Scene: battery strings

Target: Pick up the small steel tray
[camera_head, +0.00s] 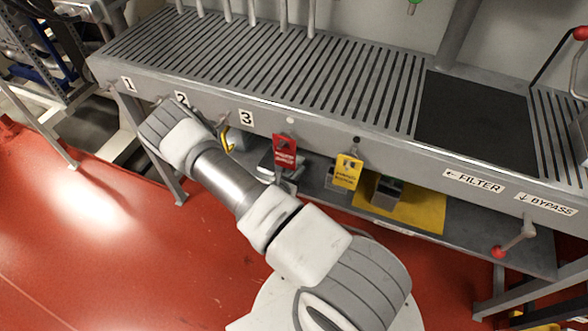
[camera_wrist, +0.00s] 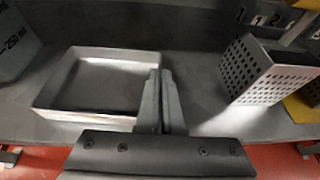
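The small steel tray (camera_wrist: 88,114) is a shallow, empty, open rectangular tray on the grey shelf in the wrist view, left of centre. It appears to lie flat. My gripper (camera_wrist: 162,72) points away over the tray's right edge, with its two fingers upright in the picture and very close together. The left finger covers part of the tray's right wall. I cannot tell whether that wall is between the fingers or whether a small gap is left. In the head view, the bench hides my gripper, and I cannot make out the tray.
A perforated steel box (camera_wrist: 262,75) stands right of my gripper. A grey container marked 250 ml (camera_wrist: 14,45) is at the left. The slatted bench top (camera_head: 260,62) overhangs the lower shelf (camera_head: 470,238). Red (camera_head: 284,152) and yellow (camera_head: 347,172) tags hang at its front edge.

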